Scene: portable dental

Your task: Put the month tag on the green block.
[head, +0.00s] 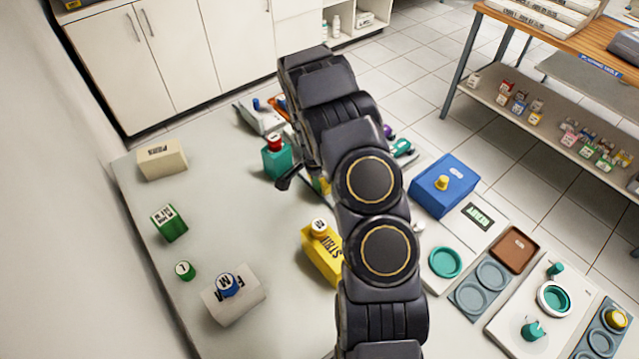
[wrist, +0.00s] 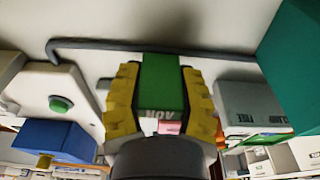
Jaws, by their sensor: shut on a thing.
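In the wrist view my gripper (wrist: 158,72) has its two yellow fingers closed on a green piece (wrist: 163,90) marked NOV, the lettering upside down; it appears to be the month tag. A small pink patch shows below the lettering. In the head view my arm hides most of the gripper and the held piece. The green block (head: 169,222) with a white-lettered face stands on the left of the table, apart from my gripper. A teal block (head: 277,170) with a red cap stands close to the left of my arm.
A cream block (head: 162,160), a small green cylinder (head: 184,271), a white block (head: 235,300) with a blue cap and a yellow block (head: 322,255) stand around the green block. A blue box (head: 444,187) and trays lie right of my arm. The left-middle tabletop is mostly clear.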

